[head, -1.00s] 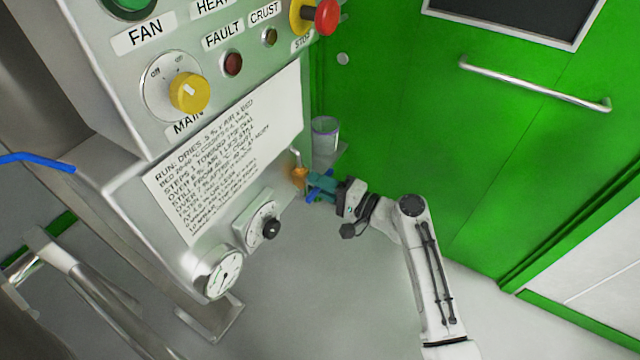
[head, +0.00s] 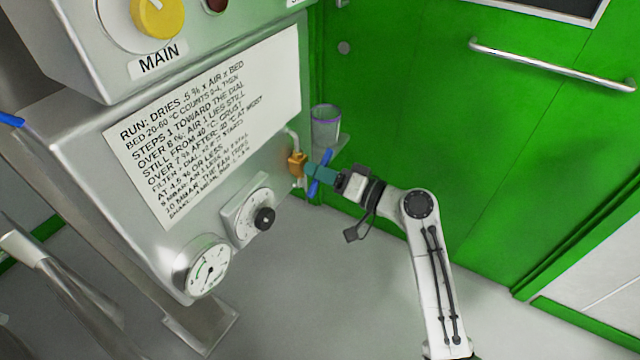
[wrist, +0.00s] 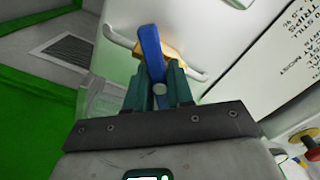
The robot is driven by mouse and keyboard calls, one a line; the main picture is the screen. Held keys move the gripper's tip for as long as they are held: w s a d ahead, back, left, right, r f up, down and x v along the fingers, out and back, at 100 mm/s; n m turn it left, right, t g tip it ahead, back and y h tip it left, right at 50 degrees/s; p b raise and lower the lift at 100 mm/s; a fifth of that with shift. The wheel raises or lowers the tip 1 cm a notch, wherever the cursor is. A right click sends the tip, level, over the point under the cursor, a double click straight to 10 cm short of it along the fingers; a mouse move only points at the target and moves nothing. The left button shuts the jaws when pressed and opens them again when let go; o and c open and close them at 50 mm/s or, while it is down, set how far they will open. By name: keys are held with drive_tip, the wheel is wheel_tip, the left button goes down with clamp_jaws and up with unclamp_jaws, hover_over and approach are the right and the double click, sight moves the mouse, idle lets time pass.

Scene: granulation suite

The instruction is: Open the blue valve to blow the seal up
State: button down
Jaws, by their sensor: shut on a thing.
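The blue valve handle (head: 320,176) is a lever on a brass valve body (head: 296,165) at the right side of the steel cabinet. My gripper (head: 322,174) is at the valve, with its teal fingers shut on the handle. In the wrist view the blue handle (wrist: 151,50) stands up between the two fingers (wrist: 160,88), slightly tilted. The brass body (wrist: 176,52) shows behind it, on a pale pipe.
A clear container (head: 325,125) stands close behind the valve by the green wall. A black-knobbed dial (head: 250,216) and a round gauge (head: 204,268) sit on the cabinet's lower front, below a printed instruction sheet (head: 205,120). A green door with a bar handle (head: 550,65) is at right.

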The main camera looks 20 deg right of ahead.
drive_tip(key=n+b, duration=0.2)
drive_tip(key=b, duration=0.1)
drive_tip(key=n+b, duration=0.3)
drive_tip(key=shift+f+n, duration=0.3)
drive_tip(key=shift+f, duration=0.1)
drive_tip(key=n+b, duration=0.3)
drive_tip(key=b, duration=0.1)
drive_tip(key=shift+r+n, duration=0.1)
drive_tip(key=shift+n, duration=0.2)
drive_tip(key=shift+r+n+b, duration=0.15)
drive_tip(key=shift+n+b, duration=0.35)
drive_tip(key=shift+b, duration=0.15)
drive_tip(key=c, duration=1)
unclamp_jaws()
drive_tip(key=shift+r, duration=0.1)
drive_tip(key=p+v, duration=0.2)
drive_tip(key=v, duration=0.8)
drive_tip(key=shift+s+d, duration=0.2)
drive_tip(key=shift+s, duration=0.1)
